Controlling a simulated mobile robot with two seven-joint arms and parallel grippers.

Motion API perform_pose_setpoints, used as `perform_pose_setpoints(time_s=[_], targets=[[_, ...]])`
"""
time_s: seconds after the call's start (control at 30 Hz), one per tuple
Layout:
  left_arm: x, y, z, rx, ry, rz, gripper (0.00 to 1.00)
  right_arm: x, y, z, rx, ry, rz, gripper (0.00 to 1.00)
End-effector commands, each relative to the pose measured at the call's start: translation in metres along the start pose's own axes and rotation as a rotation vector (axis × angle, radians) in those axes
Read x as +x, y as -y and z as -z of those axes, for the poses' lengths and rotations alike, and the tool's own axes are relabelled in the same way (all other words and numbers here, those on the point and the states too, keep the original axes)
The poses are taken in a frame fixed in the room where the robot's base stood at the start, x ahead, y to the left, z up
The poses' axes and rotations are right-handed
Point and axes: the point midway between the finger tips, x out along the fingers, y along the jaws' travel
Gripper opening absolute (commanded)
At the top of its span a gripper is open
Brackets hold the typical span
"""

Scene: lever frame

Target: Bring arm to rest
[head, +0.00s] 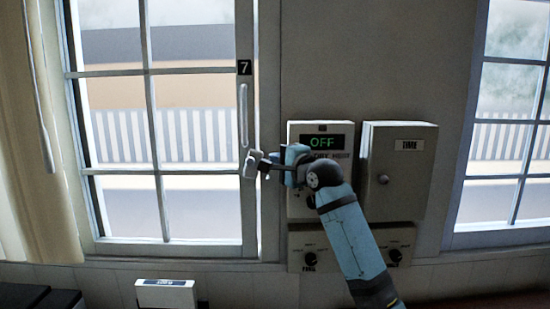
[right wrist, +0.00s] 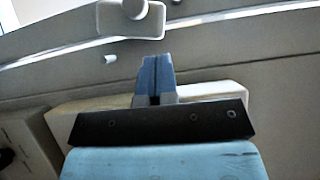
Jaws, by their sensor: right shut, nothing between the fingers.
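My right arm comes up from the bottom right in the head view. Its gripper (head: 274,161) points left in front of the wall, beside the window frame's right edge. In the right wrist view the blue fingers (right wrist: 156,66) are together, with nothing between them. A pale grey lever (head: 250,164) sits on the window frame, just left of the fingertips. In the right wrist view the lever (right wrist: 130,20) lies beyond the fingertips, with a visible gap. My left gripper is not in view.
A panel reading OFF (head: 323,141) is partly behind my right wrist. A grey box (head: 402,165) stands right of it, and a lower panel with knobs (head: 400,238) sits below. The sliding window (head: 160,70) carries a number 7 and a vertical handle (head: 243,115).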

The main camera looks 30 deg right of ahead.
Motion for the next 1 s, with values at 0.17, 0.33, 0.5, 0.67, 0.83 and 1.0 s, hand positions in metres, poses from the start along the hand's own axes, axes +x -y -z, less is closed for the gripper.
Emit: perform_pose_setpoints(time_s=[0.17, 0.33, 0.5, 0.67, 0.83, 1.0], targets=[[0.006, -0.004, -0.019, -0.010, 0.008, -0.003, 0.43, -0.048, 0.002, -0.002, -0.002, 0.000, 0.004, 0.00], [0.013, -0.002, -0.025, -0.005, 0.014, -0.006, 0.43, -0.079, 0.008, -0.002, -0.002, 0.000, 0.004, 0.00], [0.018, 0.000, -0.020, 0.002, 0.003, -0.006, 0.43, -0.095, 0.011, -0.002, -0.002, 0.000, 0.002, 0.00], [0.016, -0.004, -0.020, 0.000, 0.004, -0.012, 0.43, -0.099, 0.012, -0.002, -0.001, 0.000, 0.001, 0.00], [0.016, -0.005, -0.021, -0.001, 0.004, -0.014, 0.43, -0.094, -0.010, -0.005, -0.040, -0.001, -0.022, 0.00], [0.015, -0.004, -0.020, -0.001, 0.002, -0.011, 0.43, -0.086, -0.108, -0.019, -0.237, 0.005, -0.114, 0.00]])
